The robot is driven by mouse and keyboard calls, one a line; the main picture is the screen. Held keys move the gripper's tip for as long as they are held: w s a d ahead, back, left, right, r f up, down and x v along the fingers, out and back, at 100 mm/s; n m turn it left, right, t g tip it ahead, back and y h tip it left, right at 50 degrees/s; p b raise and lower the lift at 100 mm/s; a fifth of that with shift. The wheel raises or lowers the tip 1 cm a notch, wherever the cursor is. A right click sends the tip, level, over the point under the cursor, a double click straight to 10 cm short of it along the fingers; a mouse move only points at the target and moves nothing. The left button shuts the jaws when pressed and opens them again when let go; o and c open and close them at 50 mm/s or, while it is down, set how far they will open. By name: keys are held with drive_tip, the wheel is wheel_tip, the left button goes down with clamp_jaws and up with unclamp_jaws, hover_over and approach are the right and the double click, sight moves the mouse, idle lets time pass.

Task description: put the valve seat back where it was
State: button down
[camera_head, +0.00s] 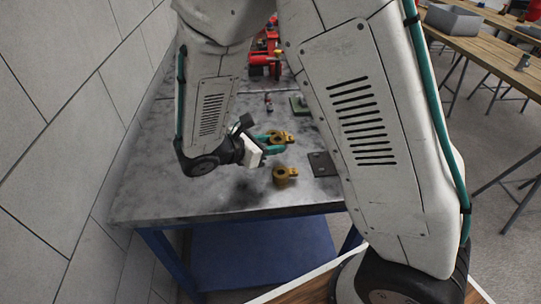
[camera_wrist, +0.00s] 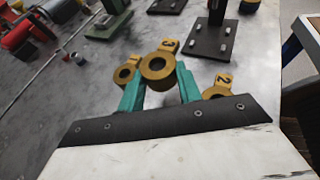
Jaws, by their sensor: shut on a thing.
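My gripper (camera_wrist: 161,84) has its green fingers closed on either side of a brass ring-shaped valve seat (camera_wrist: 157,67), whose tab is marked with what looks like a 3. In the head view, my gripper (camera_head: 273,144) holds this valve seat (camera_head: 281,136) over the grey bench; I cannot tell its exact height. A second brass ring (camera_wrist: 125,74), its tab apparently marked 1, shows behind and left of the held one in the wrist view. A third (camera_wrist: 218,89), marked 2, is at the right, partly hidden by my gripper. One loose brass ring (camera_head: 285,174) lies nearer the bench front in the head view.
A dark plate with upright studs (camera_wrist: 213,39) lies on the bench (camera_head: 150,190) to the right. A green-based fixture (camera_wrist: 108,25) stands farther back. Red pump equipment (camera_head: 264,60) is at the far end. A tiled wall (camera_head: 60,110) borders the left side.

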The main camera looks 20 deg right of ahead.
sight(270, 163)
drive_tip(key=shift+f, duration=2.05)
drive_tip(key=shift+f, duration=0.1)
drive_tip(key=c, duration=1.3)
unclamp_jaws()
drive_tip(key=shift+o, duration=0.2)
